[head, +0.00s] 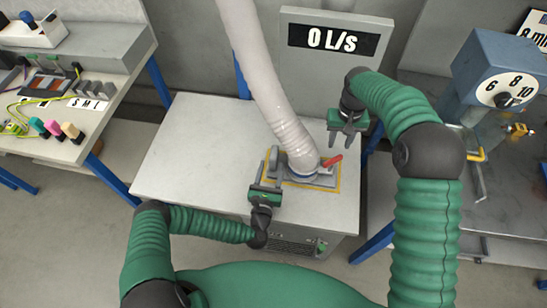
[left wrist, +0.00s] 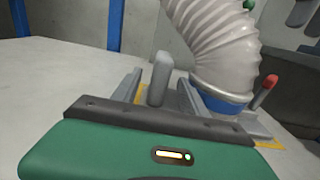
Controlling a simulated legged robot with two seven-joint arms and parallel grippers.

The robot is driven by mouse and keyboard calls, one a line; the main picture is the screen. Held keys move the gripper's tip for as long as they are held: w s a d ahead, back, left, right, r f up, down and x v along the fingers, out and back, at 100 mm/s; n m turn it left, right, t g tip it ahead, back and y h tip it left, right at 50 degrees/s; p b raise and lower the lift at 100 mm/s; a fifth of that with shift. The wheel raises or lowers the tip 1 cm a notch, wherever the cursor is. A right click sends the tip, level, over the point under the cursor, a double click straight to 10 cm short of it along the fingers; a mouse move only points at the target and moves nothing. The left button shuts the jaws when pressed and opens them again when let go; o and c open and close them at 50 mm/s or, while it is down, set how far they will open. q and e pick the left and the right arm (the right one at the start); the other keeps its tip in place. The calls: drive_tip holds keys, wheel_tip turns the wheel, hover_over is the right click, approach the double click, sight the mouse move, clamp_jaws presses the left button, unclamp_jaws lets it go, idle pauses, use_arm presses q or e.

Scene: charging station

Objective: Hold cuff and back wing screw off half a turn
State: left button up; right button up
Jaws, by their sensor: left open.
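A ribbed grey hose ends in a cuff with a blue ring (head: 303,175), seated on a grey fixture with a yellow outline on the bench. The cuff's blue ring (left wrist: 222,101) also shows in the left wrist view. A red wing screw (head: 332,161) sticks up at the cuff's right; it also shows in the left wrist view (left wrist: 265,91). My left gripper (head: 270,165) is open, low at the fixture's left side. A grey upright post (left wrist: 160,78) stands between its fingers, apart from the cuff. My right gripper (head: 343,138) is open and empty, pointing down above and behind the red screw.
The pale bench top (head: 190,150) is clear left of the fixture. A display panel (head: 335,50) reading 0 L/s stands behind. A side bench with coloured plugs (head: 52,128) is at left. A blue dial unit (head: 495,80) stands on the right bench.

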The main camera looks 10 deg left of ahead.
sight(274, 157)
use_arm(q)
drive_tip(key=w, duration=0.5)
drive_tip(key=shift+w, duration=0.15)
clamp_jaws()
